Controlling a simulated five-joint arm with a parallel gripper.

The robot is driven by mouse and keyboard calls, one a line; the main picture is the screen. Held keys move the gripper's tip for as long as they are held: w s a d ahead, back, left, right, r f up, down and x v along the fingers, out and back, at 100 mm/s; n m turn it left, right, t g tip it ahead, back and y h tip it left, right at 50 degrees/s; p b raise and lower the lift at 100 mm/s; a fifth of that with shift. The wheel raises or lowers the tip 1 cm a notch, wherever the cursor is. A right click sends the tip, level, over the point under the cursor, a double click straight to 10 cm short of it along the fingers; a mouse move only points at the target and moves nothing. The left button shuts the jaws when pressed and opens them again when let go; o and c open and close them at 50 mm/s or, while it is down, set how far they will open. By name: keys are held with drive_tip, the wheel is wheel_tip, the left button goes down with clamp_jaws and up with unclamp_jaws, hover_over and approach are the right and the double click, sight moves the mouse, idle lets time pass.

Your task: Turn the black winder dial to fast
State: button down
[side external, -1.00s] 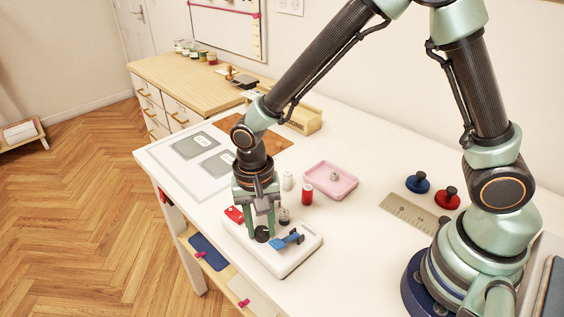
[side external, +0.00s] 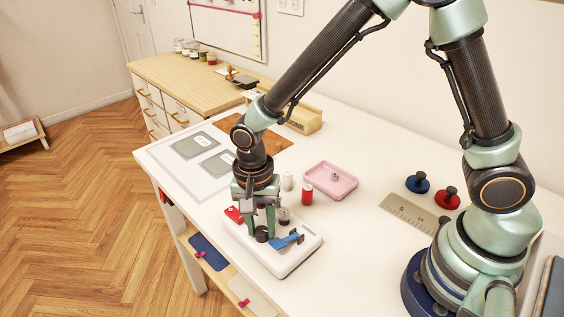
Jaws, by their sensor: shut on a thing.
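The white winder base (side external: 283,262) lies on the white table near its front edge. The black dial (side external: 262,235) stands on the base, below my gripper (side external: 261,232). My gripper points down and its fingers are shut on the dial, one on each side. A blue lever (side external: 288,239) is on the base just right of the dial. A red part (side external: 234,214) is at the base's back left corner. A small dark spindle (side external: 284,215) stands behind the lever. The dial's markings are too small to read, so its setting cannot be told.
A red spool (side external: 306,194) and a white spool (side external: 287,181) stand behind the base. A pink tray (side external: 331,180) is farther back. A ruler (side external: 407,214), a blue knobbed disc (side external: 418,183) and a red one (side external: 447,198) lie at right. Table right of the base is clear.

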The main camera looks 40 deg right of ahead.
sight(259, 229)
drive_tip(key=c, duration=0.8)
unclamp_jaws()
drive_tip(key=shift+r, duration=0.1)
drive_tip(key=r, duration=1.2)
drive_tip(key=shift+w+a, duration=0.1)
drive_tip(key=shift+w, duration=0.15)
drive_tip(key=s+d+r+n+t, duration=0.1)
drive_tip(key=d+r+n+t, duration=0.1)
drive_tip(key=d, duration=0.3)
drive_tip(key=s+d+r+n+t, duration=0.2)
drive_tip(key=d+r+n, duration=0.1)
drive_tip(key=d+n, duration=0.2)
drive_tip(key=s+d+r+n+t, duration=0.2)
drive_tip(key=d+r+n, duration=0.1)
drive_tip(key=d, duration=0.4)
drive_tip(key=shift+s+r, duration=0.1)
drive_tip(key=shift+s, duration=0.15)
